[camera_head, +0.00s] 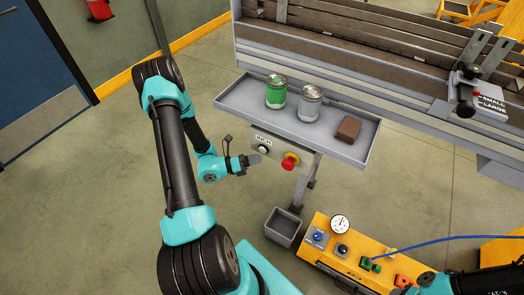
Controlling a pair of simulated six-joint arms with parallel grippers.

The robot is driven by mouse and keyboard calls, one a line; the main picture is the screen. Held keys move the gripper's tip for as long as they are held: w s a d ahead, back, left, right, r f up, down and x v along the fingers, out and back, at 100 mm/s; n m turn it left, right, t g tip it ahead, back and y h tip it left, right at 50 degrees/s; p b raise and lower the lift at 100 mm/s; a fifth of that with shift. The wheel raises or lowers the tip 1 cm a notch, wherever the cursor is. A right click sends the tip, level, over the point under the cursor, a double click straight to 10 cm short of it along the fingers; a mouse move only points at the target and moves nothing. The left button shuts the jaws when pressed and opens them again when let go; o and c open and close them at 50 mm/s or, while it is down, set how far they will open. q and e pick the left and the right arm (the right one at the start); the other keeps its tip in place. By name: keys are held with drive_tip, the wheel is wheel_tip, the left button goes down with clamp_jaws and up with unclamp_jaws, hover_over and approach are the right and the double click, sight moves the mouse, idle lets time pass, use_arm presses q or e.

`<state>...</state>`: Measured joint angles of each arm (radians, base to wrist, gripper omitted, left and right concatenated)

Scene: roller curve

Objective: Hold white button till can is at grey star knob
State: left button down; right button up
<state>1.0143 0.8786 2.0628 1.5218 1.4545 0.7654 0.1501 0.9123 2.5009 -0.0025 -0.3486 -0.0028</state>
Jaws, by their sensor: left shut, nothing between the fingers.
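My left gripper (254,159) is shut and empty, just left of and slightly below the white button (263,150) on the small control panel (272,147) under the tray. I cannot tell whether its tips touch the button. A green can (276,93) and a silver-grey can (310,104) stand upright side by side on the grey tray (238,104). No can shows on the roller conveyor (350,42). I cannot make out a grey star knob. My right arm shows only at the lower right edge; its gripper is out of view.
A red mushroom button (290,161) sits right of the white one. A brown block (348,129) lies on the tray. A grey bin (284,227) stands below. An orange bench (322,255) carries a gauge and several knobs.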

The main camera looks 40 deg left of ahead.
idle(0.3)
use_arm(q)
drive_tip(key=s, duration=0.2)
drive_tip(key=s+d, duration=0.1)
drive_tip(key=s, duration=0.2)
idle(0.4)
drive_tip(key=shift+d, duration=0.15)
idle(1.2)
drive_tip(key=s+d+f+m+g, duration=0.45)
drive_tip(key=d+m+g, duration=0.25)
drive_tip(key=m+g, duration=0.25)
drive_tip(key=s+d+f+m+g, duration=0.3)
drive_tip(key=s+d+m+g, duration=0.2)
drive_tip(key=d+m+g, duration=0.5)
drive_tip(key=w+d+f+m+t+y, duration=0.1)
drive_tip(key=w+f+m+t+y, duration=0.2)
drive_tip(key=w+m+y, duration=0.3)
drive_tip(key=w+m+t, duration=0.1)
drive_tip(key=w+m, duration=0.4)
drive_tip(key=m, duration=0.6)
drive_tip(key=shift+d+m+t+y, duration=0.25)
drive_tip(key=shift+m+t+y, duration=0.1)
drive_tip(key=shift+y, duration=0.05)
